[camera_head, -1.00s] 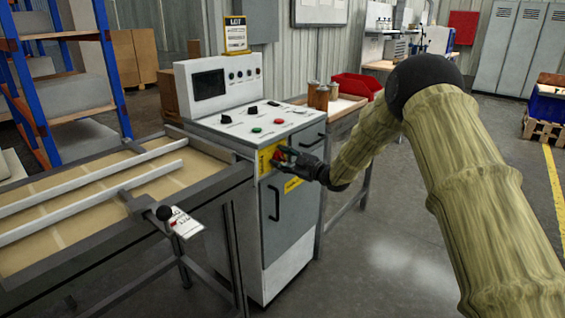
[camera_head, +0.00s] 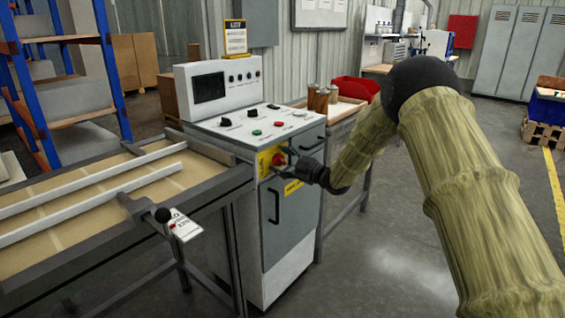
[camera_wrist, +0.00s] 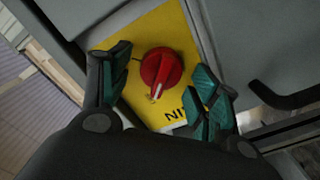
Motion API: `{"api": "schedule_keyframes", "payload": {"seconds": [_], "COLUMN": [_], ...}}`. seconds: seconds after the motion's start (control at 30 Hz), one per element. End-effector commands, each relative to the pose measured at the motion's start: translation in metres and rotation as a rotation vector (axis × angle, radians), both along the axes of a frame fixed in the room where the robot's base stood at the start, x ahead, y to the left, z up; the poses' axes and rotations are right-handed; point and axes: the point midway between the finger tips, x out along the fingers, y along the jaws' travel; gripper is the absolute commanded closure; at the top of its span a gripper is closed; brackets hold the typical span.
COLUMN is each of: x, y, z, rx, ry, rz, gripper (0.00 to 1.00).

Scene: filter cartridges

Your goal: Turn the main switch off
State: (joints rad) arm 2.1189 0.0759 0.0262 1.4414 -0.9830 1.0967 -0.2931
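The main switch (camera_wrist: 162,70) is a red rotary knob on a yellow plate (camera_wrist: 171,29), with black lettering partly hidden by my gripper. In the head view the red knob (camera_head: 279,159) sits on the upper front of the grey and white control cabinet (camera_head: 290,225). My gripper (camera_wrist: 165,85) is open in the wrist view, with one finger to each side of the knob and visible gaps between. In the head view my gripper (camera_head: 290,162) is at the cabinet front, close to the knob; its fingertips are small and hard to make out there.
A black door handle (camera_head: 275,205) sits below the switch. A conveyor table (camera_head: 100,250) with a tagged black-knobbed lever (camera_head: 163,214) adjoins the cabinet's left. A side table with brown cylinders (camera_head: 318,97) and a red bin (camera_head: 355,89) stands behind right. Floor (camera_head: 400,250) at right is clear.

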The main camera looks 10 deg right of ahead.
Motion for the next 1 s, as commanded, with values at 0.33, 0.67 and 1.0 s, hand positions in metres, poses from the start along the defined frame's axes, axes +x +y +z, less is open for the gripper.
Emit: {"api": "schedule_keyframes", "payload": {"seconds": [0.33,0.67,1.0], "x": [-0.009,-0.049,-0.081], "y": [-0.009,-0.05,-0.081], "z": [0.001,0.001,0.0], "rx": [0.001,0.001,0.001], "ry": [0.0,0.001,0.0], "rz": [-0.001,-0.001,-0.001], "gripper": [0.38,0.38,0.38]}}
